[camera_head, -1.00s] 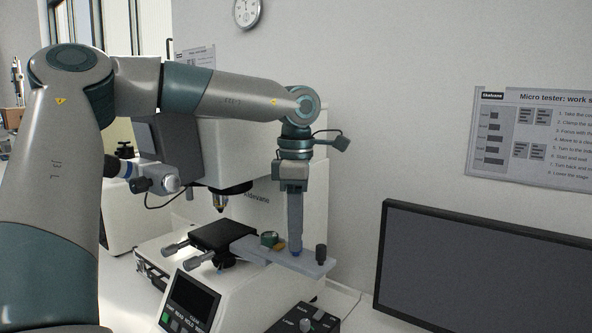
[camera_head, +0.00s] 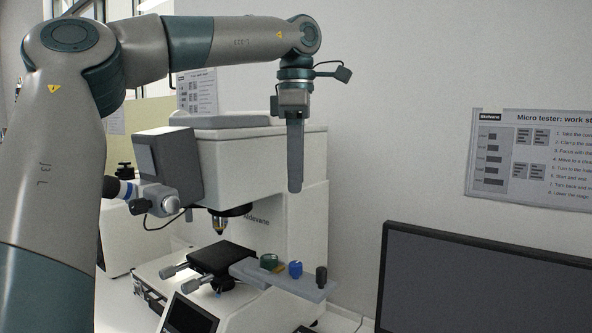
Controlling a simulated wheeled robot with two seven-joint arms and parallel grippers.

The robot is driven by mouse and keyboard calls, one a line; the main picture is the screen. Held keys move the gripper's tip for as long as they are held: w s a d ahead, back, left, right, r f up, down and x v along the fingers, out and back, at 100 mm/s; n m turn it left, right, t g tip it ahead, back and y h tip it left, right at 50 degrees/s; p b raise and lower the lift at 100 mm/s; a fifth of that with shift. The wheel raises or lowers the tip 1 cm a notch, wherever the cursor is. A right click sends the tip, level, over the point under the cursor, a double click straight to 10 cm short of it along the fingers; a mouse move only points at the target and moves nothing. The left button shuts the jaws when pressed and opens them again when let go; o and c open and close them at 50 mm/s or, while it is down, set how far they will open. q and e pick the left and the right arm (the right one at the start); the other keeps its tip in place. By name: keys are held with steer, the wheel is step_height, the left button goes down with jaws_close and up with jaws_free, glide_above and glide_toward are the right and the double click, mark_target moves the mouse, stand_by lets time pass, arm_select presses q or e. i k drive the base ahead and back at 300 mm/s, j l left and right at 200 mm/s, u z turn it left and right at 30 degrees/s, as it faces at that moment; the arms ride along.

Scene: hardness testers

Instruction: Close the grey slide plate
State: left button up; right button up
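The grey slide plate (camera_head: 308,287) sticks out to the right from the black stage (camera_head: 222,256) of the white hardness tester (camera_head: 262,160). A green round piece (camera_head: 269,262), a blue knob (camera_head: 295,269) and a black knob (camera_head: 321,277) stand on it. My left gripper (camera_head: 295,188) points straight down above the plate, clear of it and of the knobs. Its fingers show edge-on as one narrow shape, so I cannot tell whether they are apart. Nothing shows at its tips. My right gripper is not in view.
A dark monitor (camera_head: 480,285) stands at the lower right. The tester's objective (camera_head: 219,225) hangs over the stage. A small dark display (camera_head: 188,316) sits at the bottom edge. The air right of my gripper is clear up to the wall.

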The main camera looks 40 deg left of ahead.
mark_target(314, 289)
steer(key=k, duration=1.5)
